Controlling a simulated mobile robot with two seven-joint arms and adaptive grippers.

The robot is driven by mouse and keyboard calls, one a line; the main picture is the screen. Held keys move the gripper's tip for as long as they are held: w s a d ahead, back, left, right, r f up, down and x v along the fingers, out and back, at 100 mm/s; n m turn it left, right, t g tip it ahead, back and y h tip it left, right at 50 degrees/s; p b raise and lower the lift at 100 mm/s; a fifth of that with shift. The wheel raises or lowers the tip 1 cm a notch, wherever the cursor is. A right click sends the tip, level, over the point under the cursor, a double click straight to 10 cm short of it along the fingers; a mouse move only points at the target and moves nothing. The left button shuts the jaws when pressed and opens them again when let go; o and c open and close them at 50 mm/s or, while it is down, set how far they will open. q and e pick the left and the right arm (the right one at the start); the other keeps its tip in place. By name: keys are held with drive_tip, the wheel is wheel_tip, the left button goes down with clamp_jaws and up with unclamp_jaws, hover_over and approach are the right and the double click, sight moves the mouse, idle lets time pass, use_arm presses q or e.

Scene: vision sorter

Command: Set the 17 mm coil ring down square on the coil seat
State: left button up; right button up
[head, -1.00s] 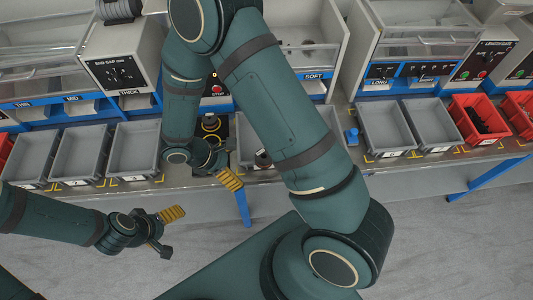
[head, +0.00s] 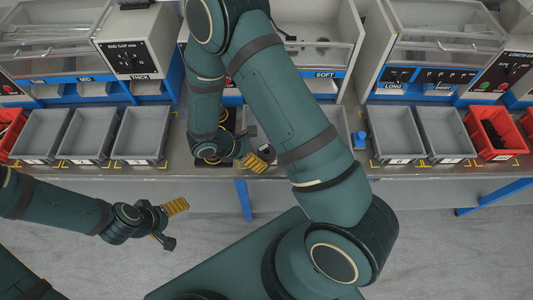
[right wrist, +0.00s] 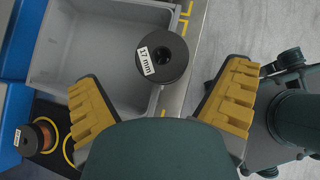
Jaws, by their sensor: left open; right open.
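The 17 mm coil ring (right wrist: 163,58) is a black spool with a white "17 mm" label. In the right wrist view it overlaps the near rim of a grey bin (right wrist: 88,42), ahead of and between my right fingers, apart from both. My right gripper (right wrist: 160,95) is open and empty. In the head view the right gripper (head: 247,155) is beside the small dark ring (head: 265,149). A black plate with yellow rings (right wrist: 68,150), likely the coil seat, bears a copper-wound spool (right wrist: 38,138) in the right wrist view. My left gripper (head: 171,222) is open and empty over the floor.
Grey bins (head: 140,134) stand in a row left of my right arm, and more (head: 390,130) stand at right beside a red bin (head: 490,132). A blue peg (head: 360,140) stands on the bench. Dispensers with panels line the back. The floor in front is clear.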

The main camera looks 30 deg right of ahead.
sight(266, 152)
drive_tip(key=shift+x, duration=2.7)
drive_tip(key=shift+s+d+r, duration=0.15)
drive_tip(key=shift+c, duration=0.2)
drive_tip(key=c, duration=1.4)
